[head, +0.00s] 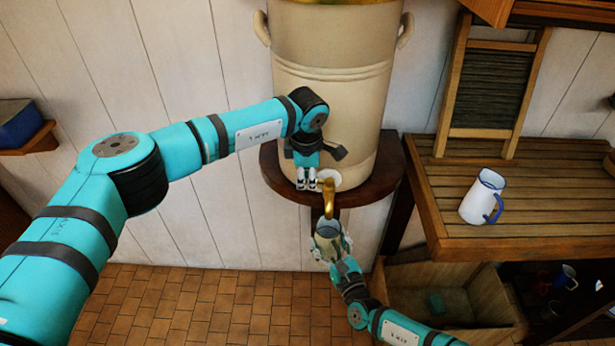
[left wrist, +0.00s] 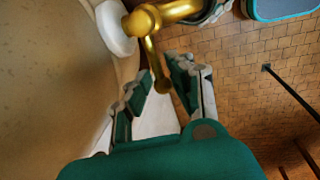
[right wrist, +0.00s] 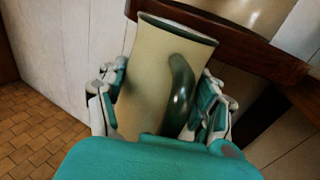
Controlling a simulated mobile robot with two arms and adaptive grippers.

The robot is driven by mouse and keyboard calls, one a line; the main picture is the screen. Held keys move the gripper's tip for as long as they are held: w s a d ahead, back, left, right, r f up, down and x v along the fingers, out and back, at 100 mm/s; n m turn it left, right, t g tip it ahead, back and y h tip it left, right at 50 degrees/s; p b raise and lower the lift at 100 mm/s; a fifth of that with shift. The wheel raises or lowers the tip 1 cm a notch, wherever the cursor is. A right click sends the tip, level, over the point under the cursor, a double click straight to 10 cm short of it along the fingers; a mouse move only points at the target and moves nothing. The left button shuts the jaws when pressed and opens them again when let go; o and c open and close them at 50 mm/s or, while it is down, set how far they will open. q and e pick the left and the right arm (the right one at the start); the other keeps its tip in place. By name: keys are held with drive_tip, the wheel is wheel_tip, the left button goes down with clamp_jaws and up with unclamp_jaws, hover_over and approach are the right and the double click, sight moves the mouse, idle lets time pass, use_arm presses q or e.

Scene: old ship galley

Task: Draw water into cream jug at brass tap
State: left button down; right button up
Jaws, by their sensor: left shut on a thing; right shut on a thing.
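The brass tap (head: 329,196) sticks out from the white collar low on a large cream urn (head: 330,105). My left gripper (head: 308,184) is at the tap's left side, its fingers closed about the tap's thin brass lever (left wrist: 153,62), which shows between them in the left wrist view. The cream jug (head: 327,245), with a dark green rim and handle, is upright or slightly tilted below the spout. My right gripper (head: 328,250) is shut on the jug's body; the right wrist view shows the jug (right wrist: 150,75) between the fingers. I cannot make out water or the jug's inside.
The urn stands on a dark round wooden shelf (head: 390,185). On the slatted wooden counter (head: 540,195) at right are a white jug with a blue handle (head: 482,197) and a leaning washboard (head: 492,85). A wooden bin (head: 450,300) is below. Tiled floor (head: 200,305) lies open at lower left.

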use_arm(q)
drive_tip(key=shift+w+r, duration=0.1)
use_arm(e)
drive_tip(key=shift+r, duration=0.1)
use_arm(q)
drive_tip(key=c, duration=1.4)
unclamp_jaws()
drive_tip(key=shift+w+a, duration=0.1)
use_arm(e)
drive_tip(key=shift+w+a, duration=0.1)
use_arm(q)
drive_tip(key=r, duration=0.4)
drive_tip(key=s+r, duration=0.1)
drive_tip(key=r, duration=0.2)
drive_tip(key=s+r, duration=0.1)
drive_tip(key=r, duration=0.3)
drive_tip(key=shift+s+r, duration=0.15)
drive_tip(key=shift+r, duration=0.15)
drive_tip(key=r, duration=0.4)
drive_tip(key=s+r, duration=0.1)
drive_tip(key=r, duration=0.2)
drive_tip(key=s+r, duration=0.1)
drive_tip(key=r, duration=0.3)
drive_tip(key=shift+s+r, duration=0.15)
drive_tip(key=shift+r, duration=0.2)
